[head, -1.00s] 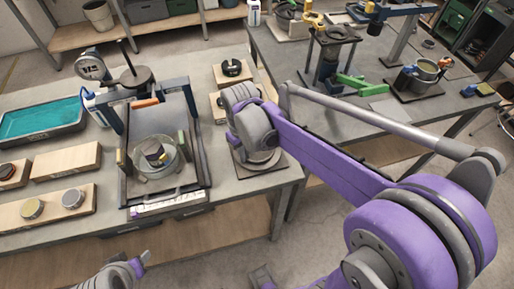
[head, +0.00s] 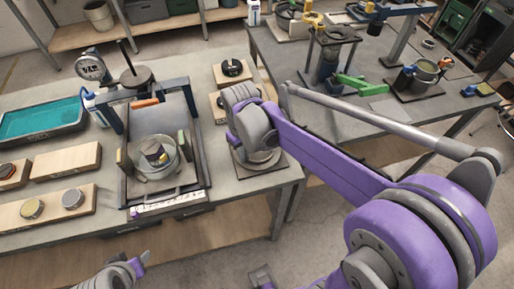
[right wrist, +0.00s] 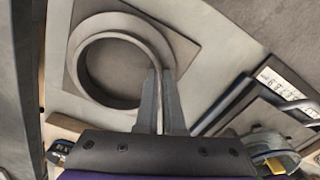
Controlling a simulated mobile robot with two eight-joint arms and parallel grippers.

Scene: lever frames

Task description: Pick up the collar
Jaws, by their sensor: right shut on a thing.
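The collar (right wrist: 76,58) is a dark grey open ring in the right wrist view, over a flat grey square plate (right wrist: 185,48). My right gripper (right wrist: 160,74) is shut on the collar's near right wall, with one finger on each side of it. I cannot tell whether the collar touches the plate. In the head view my right gripper (head: 258,152) is over the same plate (head: 240,168) at the bench's right end and hides the collar. My left gripper (head: 135,266) is at the bottom left, in front of the bench. Its jaws are not clear.
Left of my right gripper stands a dark press frame (head: 192,125) with a glass bowl (head: 140,172). Wooden blocks (head: 62,162) and a teal tray (head: 42,137) lie further left. A second bench (head: 290,62) with fixtures stands behind on the right, across a gap.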

